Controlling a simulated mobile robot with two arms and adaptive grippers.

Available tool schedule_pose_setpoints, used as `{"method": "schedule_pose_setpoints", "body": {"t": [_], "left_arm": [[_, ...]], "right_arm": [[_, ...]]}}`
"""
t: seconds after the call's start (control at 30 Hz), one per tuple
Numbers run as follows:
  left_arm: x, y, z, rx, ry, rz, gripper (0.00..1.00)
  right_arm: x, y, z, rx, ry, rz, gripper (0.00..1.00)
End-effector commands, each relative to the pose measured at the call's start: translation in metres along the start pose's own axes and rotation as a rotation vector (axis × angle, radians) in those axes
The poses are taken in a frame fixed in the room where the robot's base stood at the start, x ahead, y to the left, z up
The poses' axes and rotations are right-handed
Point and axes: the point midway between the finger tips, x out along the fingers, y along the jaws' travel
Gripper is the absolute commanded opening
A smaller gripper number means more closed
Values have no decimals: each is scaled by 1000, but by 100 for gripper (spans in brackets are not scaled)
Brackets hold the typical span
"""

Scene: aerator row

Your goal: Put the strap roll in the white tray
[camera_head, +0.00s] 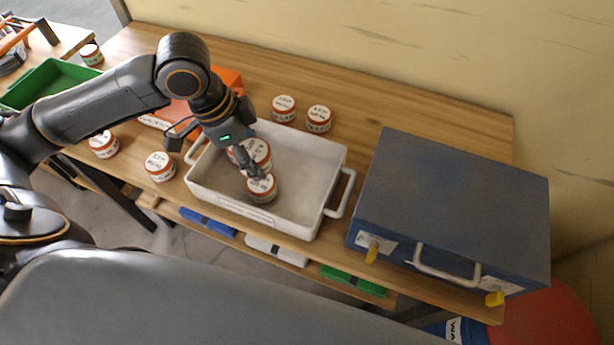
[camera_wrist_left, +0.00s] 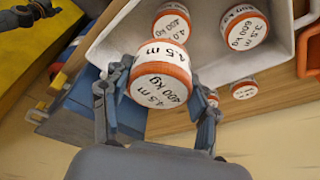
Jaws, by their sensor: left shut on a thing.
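My left gripper (camera_head: 256,174) is shut on a strap roll (camera_head: 262,189), a short white-and-orange cylinder with a white label. In the left wrist view the held roll (camera_wrist_left: 160,78) reads 4.5 m, 400 kg, between the two fingers. The white tray (camera_head: 334,158) stands on the bench, and the held roll is over its inside; I cannot tell whether it touches the floor. At least two similar rolls are in the tray: one reading 4.0, 400 kg (camera_wrist_left: 172,22) and one reading 3.5 m, 600 kg (camera_wrist_left: 243,28). My right gripper is not in view.
Two rolls (camera_head: 284,108) (camera_head: 319,119) stand behind the tray and two (camera_head: 160,166) (camera_head: 104,144) to its left. A blue case (camera_head: 455,195) stands close on the right. A green tray (camera_head: 50,82) is at far left. The tray's right half looks empty.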

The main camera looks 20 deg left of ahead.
Motion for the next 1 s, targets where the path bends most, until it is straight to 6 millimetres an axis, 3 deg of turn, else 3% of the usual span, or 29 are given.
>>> {"method": "schedule_pose_setpoints", "body": {"t": [0.3, 0.5, 0.8, 1.0], "left_arm": [[49, -9, -68, 2, 3, 4, 21], [93, -14, -81, -1, -1, 1, 21], [122, -16, -94, -2, 0, 1, 21], [146, -17, -84, -2, -1, 0, 21]], "right_arm": [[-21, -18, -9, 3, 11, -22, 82], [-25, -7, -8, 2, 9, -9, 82], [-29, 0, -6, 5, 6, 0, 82], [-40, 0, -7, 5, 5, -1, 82]]}}
